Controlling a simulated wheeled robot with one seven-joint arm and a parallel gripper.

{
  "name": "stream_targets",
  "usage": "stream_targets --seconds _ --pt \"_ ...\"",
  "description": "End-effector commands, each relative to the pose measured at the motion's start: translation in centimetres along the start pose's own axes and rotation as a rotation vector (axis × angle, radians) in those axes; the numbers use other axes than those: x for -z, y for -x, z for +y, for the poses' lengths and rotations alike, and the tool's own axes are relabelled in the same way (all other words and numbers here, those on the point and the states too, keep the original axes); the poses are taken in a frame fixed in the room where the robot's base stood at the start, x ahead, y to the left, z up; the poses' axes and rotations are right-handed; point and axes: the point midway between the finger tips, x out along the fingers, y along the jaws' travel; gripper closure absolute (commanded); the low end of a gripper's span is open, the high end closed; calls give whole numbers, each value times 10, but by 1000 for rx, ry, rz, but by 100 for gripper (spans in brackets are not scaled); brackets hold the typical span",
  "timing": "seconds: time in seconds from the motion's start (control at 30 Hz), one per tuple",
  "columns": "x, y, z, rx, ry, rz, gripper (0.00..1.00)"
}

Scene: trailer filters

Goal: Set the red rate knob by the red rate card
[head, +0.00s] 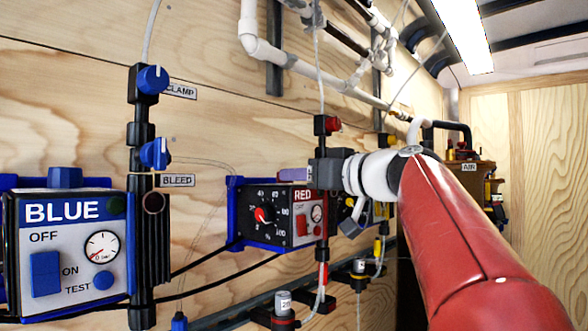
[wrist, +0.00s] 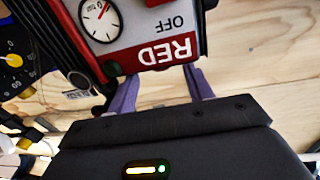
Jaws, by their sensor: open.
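The red rate knob (head: 264,214) is on the black dial face of the blue-framed unit (head: 240,236), with a numbered scale around it. Its exact setting is too small to read. Beside it is the red panel with a gauge (head: 317,213). In the wrist view the RED panel (wrist: 165,52) shows upside down, with its gauge (wrist: 100,18). My gripper (wrist: 161,88) is open, its two purple fingers apart at the panel's edge; contact cannot be told. In the head view my gripper (head: 298,174) is at the unit's upper right. The knob is not seen in the wrist view. I cannot make out a red rate card.
The BLUE box (head: 70,240) and a black post with blue CLAMP (head: 152,79) and BLEED (head: 155,153) knobs stand left. A red-topped post (head: 326,125) stands close to my gripper. The plywood between the posts is mostly bare.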

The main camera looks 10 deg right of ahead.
Motion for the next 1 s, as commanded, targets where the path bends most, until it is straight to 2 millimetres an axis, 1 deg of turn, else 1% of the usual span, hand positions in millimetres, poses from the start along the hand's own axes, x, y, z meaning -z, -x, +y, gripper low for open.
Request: stream_targets --seconds 0.03,0.1,0.2,0.3,0.53,0.57,0.87,0.9,1.0 --pt "3 -8 -1 2 -2 0 49" --pt "3 -17 0 2 -3 0 49" --pt "2 -26 0 1 -1 0 49" --pt "1 -30 -1 2 0 0 49" --pt "0 -30 -1 0 1 0 49" --pt "0 -30 -1 0 1 0 51" --pt "0 -30 -1 0 1 0 91" --pt "0 -30 -1 0 1 0 93" --pt "-2 -31 -2 -16 2 -2 93"
